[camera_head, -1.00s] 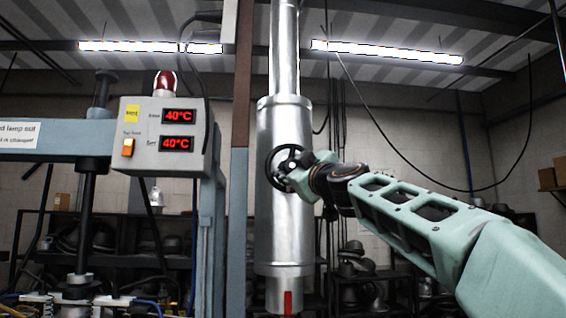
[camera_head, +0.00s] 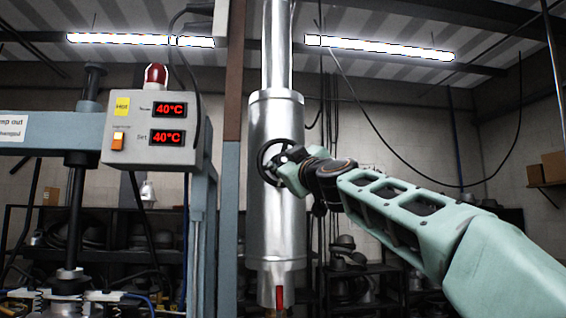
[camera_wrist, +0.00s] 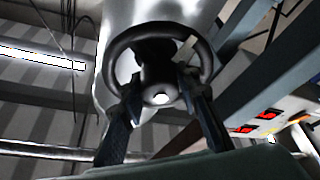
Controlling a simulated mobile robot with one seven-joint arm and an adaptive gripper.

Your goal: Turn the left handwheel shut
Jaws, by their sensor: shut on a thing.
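A black handwheel (camera_head: 261,164) sits on the front of a tall silver cylinder (camera_head: 276,220). It is the only handwheel I can make out. My gripper (camera_head: 286,167) is at the wheel and covers part of its right side. In the wrist view the wheel's round rim (camera_wrist: 122,42) fills the upper middle. The two dark fingers of my gripper (camera_wrist: 160,92) reach in on either side of the wheel's hub (camera_wrist: 160,97) and are closed on the wheel. The exact contact points are hard to see.
A grey control box (camera_head: 150,130) with red 40°C displays and a red lamp (camera_head: 156,76) stands left of the cylinder, on a blue-grey frame. A red handle (camera_head: 279,296) shows below the cylinder. Dark shelves (camera_head: 350,285) stand behind. Cables hang on the right.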

